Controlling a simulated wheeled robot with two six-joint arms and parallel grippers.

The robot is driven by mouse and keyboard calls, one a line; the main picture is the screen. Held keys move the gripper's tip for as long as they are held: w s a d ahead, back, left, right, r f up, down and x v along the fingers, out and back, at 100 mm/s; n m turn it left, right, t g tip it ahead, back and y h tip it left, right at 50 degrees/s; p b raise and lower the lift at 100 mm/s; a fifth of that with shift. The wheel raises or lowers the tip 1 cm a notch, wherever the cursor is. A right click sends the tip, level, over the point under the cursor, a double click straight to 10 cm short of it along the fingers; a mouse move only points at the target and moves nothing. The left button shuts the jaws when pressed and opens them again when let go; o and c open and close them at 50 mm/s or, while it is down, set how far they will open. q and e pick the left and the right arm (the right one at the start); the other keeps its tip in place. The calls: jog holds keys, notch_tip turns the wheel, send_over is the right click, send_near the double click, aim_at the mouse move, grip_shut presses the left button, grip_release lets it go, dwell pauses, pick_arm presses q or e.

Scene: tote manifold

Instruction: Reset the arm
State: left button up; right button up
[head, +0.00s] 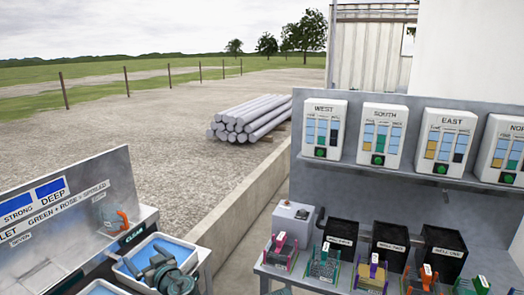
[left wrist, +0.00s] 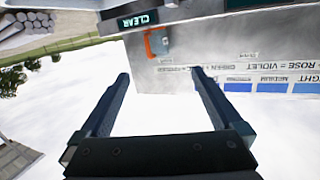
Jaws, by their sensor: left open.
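My left gripper (head: 146,259) is at the lower left of the head view, over or in front of a blue-filled tray (head: 122,274). In the left wrist view its two fingers (left wrist: 160,78) stand wide apart with nothing between them. Beyond them that view shows, upside down, the grey sign panel (left wrist: 215,62), an orange handle (left wrist: 155,43) and a dark CLEAR display (left wrist: 130,22). The same handle (head: 122,219) and display (head: 131,236) show in the head view, behind the gripper. My right gripper is not in view.
A grey bench (head: 257,267) at the right carries several small coloured racks, black bins (head: 341,237) and a grey box (head: 293,220). White dispensers labelled WEST (head: 323,130), SOUTH (head: 382,137) and EAST (head: 446,143) stand on the shelf above. A low concrete wall (head: 252,206) runs between the stations.

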pick_arm(q)
jog(key=s+d+f+m+g+h+p, duration=0.1)
jog(key=s+d+f+m+g+h, duration=0.2)
jog(key=d, duration=0.6)
jog(key=s+d+f+m+g+h+p, duration=0.1)
jog(key=s+d+f+m+g+h, duration=0.3)
jog(key=s+d+f, duration=0.3)
jog(key=s+d+f+m+g+h+p, duration=0.2)
jog(key=s+d+f+m+g+h, duration=0.2)
jog(key=s+d, duration=0.3)
jog(key=d+f+m, duration=0.1)
jog(key=d, duration=0.3)
jog(key=shift+s+d+m, duration=0.25)
jog(key=shift+s+m, duration=0.05)
jog(key=shift+s, duration=0.05)
